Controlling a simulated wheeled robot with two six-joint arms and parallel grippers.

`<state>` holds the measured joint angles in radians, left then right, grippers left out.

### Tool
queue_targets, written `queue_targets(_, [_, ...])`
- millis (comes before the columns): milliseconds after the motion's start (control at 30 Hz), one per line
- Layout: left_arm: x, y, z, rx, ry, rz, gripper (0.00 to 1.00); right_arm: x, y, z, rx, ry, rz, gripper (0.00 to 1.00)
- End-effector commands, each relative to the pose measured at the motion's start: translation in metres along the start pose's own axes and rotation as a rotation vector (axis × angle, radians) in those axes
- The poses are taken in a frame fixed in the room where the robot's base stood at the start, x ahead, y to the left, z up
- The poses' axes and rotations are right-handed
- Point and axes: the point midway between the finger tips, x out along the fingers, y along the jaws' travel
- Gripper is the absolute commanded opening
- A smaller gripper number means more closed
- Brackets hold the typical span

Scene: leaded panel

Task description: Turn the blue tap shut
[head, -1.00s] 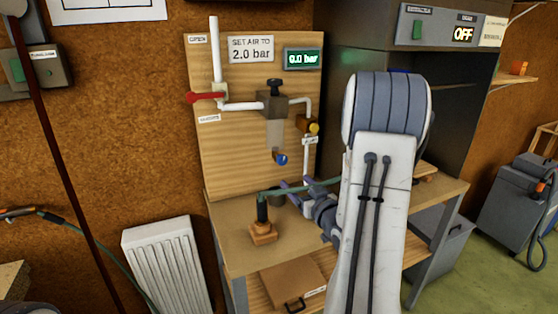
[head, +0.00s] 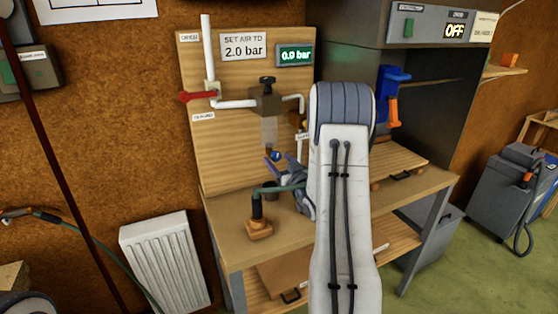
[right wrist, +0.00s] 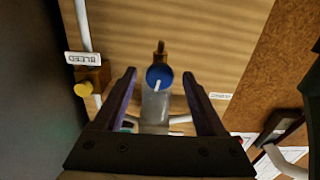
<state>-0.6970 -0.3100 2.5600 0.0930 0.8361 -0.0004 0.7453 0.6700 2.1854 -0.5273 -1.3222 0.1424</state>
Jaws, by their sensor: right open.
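The blue tap (head: 275,156) is a small round knob at the bottom of the clear filter bowl (head: 269,131) on the wooden panel. In the right wrist view the blue tap (right wrist: 158,80) shows face-on, with a white line tilted slightly from upright. My right gripper (head: 281,160) is open just in front of and below the tap. In the right wrist view its two fingers (right wrist: 159,72) stand on either side of the knob, with a gap on both sides. My left gripper is not in view.
A red lever (head: 198,96) sits on the white pipe. The gauge (head: 295,55) reads 0.0 bar beside a "SET AIR TO 2.0 bar" sign (head: 243,46). A yellow knob (right wrist: 82,90) is to the left.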

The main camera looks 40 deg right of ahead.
Motion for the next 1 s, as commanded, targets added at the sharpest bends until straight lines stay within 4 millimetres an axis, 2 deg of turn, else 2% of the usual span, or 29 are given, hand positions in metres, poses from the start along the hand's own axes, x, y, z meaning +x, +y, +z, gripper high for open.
queue_targets(133, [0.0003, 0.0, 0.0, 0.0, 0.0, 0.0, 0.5, -0.0002, 0.0002, 0.0003, 0.0, 0.0, 0.0, 0.73])
queue_targets(267, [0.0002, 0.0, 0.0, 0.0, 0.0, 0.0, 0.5, -0.0003, 0.0002, 0.0002, 0.0, 0.0, 0.0, 0.23])
queue_targets(300, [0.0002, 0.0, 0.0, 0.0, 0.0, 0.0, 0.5, -0.0004, 0.0002, 0.0002, 0.0, 0.0, 0.0, 0.08])
queue_targets(333, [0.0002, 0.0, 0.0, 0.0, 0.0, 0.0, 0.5, -0.0004, 0.0002, 0.0002, 0.0, 0.0, 0.0, 0.0])
queue_targets(667, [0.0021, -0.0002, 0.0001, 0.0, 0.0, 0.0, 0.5, -0.0005, 0.0001, 0.0007, 0.039, 0.0, 0.0, 0.0])
queue_targets(1000, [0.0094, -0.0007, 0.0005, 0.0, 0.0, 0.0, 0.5, -0.0005, -0.0003, 0.0011, 0.261, 0.0, 0.0, 0.0])
